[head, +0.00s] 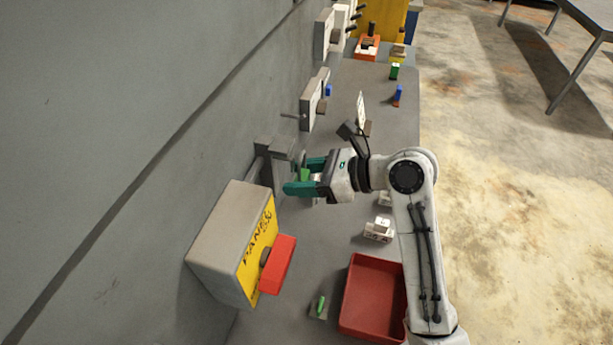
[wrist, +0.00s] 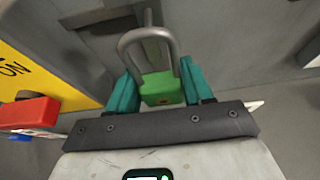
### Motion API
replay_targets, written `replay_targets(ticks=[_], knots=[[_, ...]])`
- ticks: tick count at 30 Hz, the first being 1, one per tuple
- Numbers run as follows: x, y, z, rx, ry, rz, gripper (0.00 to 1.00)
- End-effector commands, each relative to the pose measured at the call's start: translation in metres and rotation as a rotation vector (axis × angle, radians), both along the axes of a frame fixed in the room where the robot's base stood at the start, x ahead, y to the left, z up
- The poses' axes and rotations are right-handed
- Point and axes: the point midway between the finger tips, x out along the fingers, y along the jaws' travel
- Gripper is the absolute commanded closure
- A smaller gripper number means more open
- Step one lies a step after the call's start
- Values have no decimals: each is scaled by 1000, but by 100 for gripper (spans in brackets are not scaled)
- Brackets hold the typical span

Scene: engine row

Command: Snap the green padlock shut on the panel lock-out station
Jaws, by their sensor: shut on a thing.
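My gripper (head: 302,177) is shut on the green padlock (wrist: 160,88), with one teal finger on each side of its body. The padlock's grey shackle (wrist: 149,42) arches away from the body toward a grey bar or post. I cannot tell whether the shackle is around it, or whether it is latched. In the head view the padlock (head: 305,174) is mostly hidden between the fingers. A grey fixture (head: 275,152) on the wall side, likely the lock-out station, is right beside the gripper tips.
A panel box (head: 224,235) with a yellow face and red handle (head: 277,264) stands left of the gripper. A red tray (head: 374,300), a small green item (head: 321,305) and white blocks (head: 378,229) lie on the bench. More wall boxes (head: 313,100) stand farther along.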

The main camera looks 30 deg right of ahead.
Motion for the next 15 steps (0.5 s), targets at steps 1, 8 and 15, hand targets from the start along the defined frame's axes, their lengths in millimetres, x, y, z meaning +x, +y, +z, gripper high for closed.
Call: replay_targets(ticks=[1, 8, 15], knots=[[1, 1, 0, 0, -1, 0, 89], [7, 7, 1, 1, -2, 0, 89], [12, 12, 1, 1, -1, 0, 89]])
